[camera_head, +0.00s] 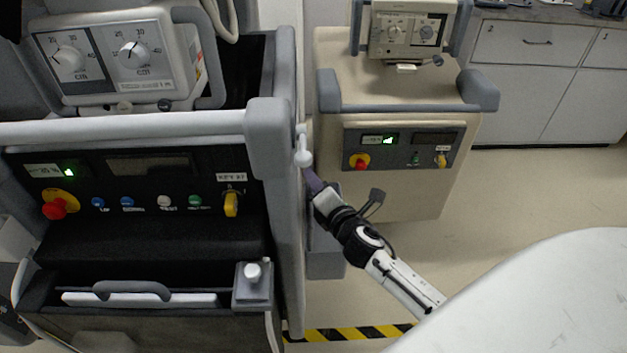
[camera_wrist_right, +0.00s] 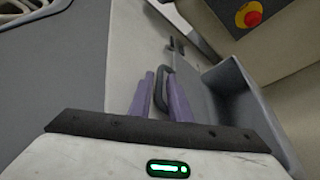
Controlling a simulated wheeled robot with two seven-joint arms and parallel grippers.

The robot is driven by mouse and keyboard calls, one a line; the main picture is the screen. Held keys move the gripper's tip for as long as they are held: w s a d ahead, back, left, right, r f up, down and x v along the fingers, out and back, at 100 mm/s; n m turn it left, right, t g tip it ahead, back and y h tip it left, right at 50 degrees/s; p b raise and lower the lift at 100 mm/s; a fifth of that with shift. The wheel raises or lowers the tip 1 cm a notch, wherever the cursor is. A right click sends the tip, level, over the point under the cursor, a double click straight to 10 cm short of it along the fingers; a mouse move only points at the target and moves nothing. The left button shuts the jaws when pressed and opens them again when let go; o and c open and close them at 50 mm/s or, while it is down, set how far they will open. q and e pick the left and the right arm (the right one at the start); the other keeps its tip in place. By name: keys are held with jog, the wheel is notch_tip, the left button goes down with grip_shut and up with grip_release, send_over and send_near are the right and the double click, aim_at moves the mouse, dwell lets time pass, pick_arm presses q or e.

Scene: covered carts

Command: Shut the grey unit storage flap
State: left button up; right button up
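The large grey unit (camera_head: 273,137) fills the left of the head view. A grey tray-like flap (camera_head: 326,262) stands out from its right side, low down; it also shows in the right wrist view (camera_wrist_right: 238,98), with a raised rim. My right gripper (camera_head: 312,181) is beside that side wall, above the flap. In the right wrist view its two purple fingers (camera_wrist_right: 160,97) are apart, with a dark grey loop handle (camera_wrist_right: 162,88) showing between them. I cannot tell whether the fingers touch the handle. My left gripper is out of view.
The grey unit's front has knobs, a red button (camera_head: 61,205) and a lower front compartment with a handle (camera_head: 133,290). A beige cart (camera_head: 400,195) stands close on the right. White cabinets (camera_head: 525,90) are behind. Open floor lies right of the beige cart.

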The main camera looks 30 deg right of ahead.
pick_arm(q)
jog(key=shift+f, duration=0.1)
pick_arm(e)
jog(key=shift+w+d+f, duration=0.1)
jog(key=shift+w, duration=0.45)
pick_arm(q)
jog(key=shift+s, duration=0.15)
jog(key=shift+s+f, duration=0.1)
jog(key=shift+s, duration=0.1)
pick_arm(e)
grip_shut()
